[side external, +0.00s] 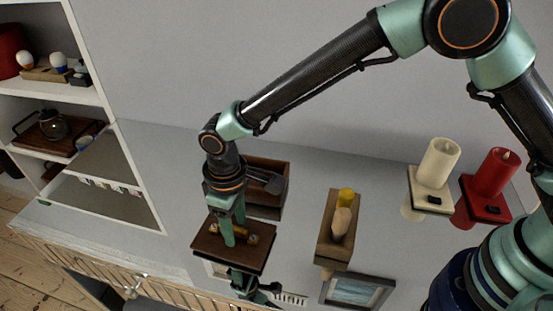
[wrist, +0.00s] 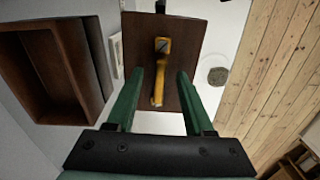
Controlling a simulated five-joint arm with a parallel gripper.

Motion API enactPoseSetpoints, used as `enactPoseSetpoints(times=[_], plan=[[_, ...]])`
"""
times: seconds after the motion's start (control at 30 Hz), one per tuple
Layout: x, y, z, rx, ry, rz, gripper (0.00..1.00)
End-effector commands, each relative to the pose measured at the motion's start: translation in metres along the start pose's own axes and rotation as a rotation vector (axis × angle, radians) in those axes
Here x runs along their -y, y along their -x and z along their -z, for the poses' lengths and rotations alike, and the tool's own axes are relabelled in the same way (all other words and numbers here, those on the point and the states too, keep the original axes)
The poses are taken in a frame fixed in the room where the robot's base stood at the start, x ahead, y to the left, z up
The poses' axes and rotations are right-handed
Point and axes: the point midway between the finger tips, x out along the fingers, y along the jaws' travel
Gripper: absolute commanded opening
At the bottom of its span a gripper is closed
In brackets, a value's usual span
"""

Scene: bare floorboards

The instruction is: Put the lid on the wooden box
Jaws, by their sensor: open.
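The lid is a flat dark brown board (side external: 248,259) with a brass-yellow handle (side external: 250,238) on top. It lies in front of the wooden box (side external: 284,184), apart from it. The box is open-topped and shows at the left in the wrist view (wrist: 72,52). My gripper (side external: 228,232) is open over the lid, pointing down. In the wrist view, the handle (wrist: 158,88) lies between the two spread green fingers, with gaps on both sides. The fingers hide part of the lid in the side view.
A wooden holder (side external: 325,245) with a yellow item stands right of the lid. A framed picture (side external: 357,291) lies at the front. Cream (side external: 438,163) and red (side external: 494,173) candles stand farther right. White shelves (side external: 60,95) stand at left.

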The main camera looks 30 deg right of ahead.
Motion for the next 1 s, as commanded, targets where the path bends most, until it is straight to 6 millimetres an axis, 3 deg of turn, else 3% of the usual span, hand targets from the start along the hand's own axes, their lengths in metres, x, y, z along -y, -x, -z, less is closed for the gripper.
enactPoseSetpoints(times=[0.07,0.2,1.0], plan=[[0.0,0.0003,0.0001,0.0,0.0,0.0,0.53],[0.0,0.0004,0.0,0.0,0.0,0.0,0.0],[0.0,0.0009,0.0002,0.0,0.0,0.0,0.0]])
